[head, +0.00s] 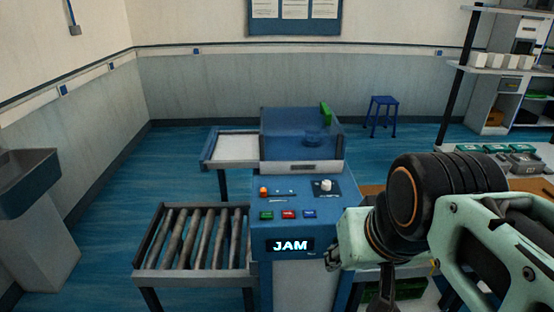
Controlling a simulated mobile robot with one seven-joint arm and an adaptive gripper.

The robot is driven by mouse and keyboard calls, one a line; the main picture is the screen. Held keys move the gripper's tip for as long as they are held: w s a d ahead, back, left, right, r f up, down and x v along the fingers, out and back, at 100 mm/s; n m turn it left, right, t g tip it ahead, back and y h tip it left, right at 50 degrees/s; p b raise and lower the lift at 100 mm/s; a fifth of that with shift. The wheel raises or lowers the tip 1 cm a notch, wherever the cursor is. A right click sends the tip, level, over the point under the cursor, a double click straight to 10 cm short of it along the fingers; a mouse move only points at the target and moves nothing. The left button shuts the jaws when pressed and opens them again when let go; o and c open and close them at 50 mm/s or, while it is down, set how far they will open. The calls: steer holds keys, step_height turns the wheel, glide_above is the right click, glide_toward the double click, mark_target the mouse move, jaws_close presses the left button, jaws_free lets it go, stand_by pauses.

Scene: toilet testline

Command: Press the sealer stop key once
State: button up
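The sealer (262,260) is a blue machine at the centre of the head view, with a lit display (290,246) reading "JAM". Above the display is a row of three small keys: a green key (266,215), a red key (289,214) and a blue key (309,213). Their labels are too small to read, so I cannot tell by text which is the stop key. My gripper (385,287) appears as a dark shape under my arm, right of the sealer's front and apart from the keys. Its fingers are not clear.
An orange button (263,191) and a white knob (325,185) sit above the keys. A roller conveyor (140,272) stands left of the sealer. A blue hood (290,140) with a green part rises behind the panel. A bench with green-topped items (497,148) is at right.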

jaws_close()
stand_by(1.2)
